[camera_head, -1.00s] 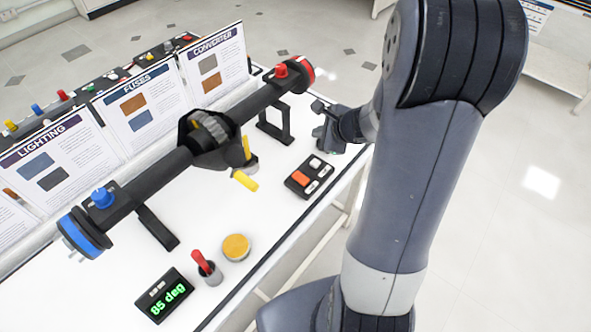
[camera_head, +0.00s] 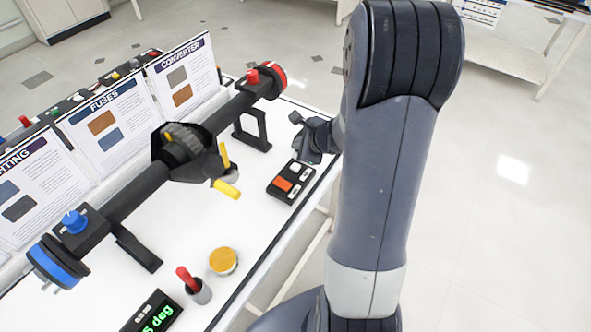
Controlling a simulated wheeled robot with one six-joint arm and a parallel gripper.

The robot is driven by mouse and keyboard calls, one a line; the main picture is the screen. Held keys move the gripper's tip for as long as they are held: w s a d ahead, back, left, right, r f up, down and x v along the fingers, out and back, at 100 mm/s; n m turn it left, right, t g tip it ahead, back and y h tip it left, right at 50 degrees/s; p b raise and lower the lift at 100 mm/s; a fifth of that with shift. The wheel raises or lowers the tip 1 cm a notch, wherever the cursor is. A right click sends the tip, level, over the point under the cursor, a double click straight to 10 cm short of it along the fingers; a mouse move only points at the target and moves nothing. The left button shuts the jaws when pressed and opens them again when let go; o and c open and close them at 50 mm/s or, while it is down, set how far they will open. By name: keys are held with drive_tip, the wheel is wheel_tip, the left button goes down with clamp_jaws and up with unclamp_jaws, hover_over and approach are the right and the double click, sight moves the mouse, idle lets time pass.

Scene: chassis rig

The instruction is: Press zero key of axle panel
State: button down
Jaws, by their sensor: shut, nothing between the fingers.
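A small black key panel (camera_head: 291,183) lies on the white table near its right edge. It has one orange key (camera_head: 283,184) and several white keys; their markings are too small to read. A second black panel (camera_head: 152,313) at the bottom left shows green digits ending in "deg", partly cut off by the frame edge. My gripper (camera_head: 307,154) is shut and empty, just beyond the small key panel and apparently above the table. I cannot tell its exact height. The black axle (camera_head: 138,191) lies across the table with a blue hub and a red hub at its ends.
A yellow-handled part (camera_head: 227,189) sticks out from the axle's middle. A yellow round disc (camera_head: 223,261) and a red-handled tool in a grey cup (camera_head: 198,290) stand at the front. Upright FUSES (camera_head: 110,127) and CONVERTER (camera_head: 185,75) cards line the back.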

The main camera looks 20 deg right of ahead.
sight(299, 169)
drive_tip(key=shift+f+b, duration=2.45)
drive_tip(key=shift+f, duration=0.6)
drive_tip(key=shift+f+b, duration=0.4)
drive_tip(key=shift+b, duration=0.2)
drive_tip(key=shift+f+b, duration=0.45)
drive_tip(key=shift+b, duration=0.1)
drive_tip(key=shift+r+p, duration=0.75)
drive_tip(key=shift+r, duration=0.15)
drive_tip(key=shift+r+p, duration=2.1)
drive_tip(key=shift+r, duration=0.4)
drive_tip(key=shift+f, duration=0.1)
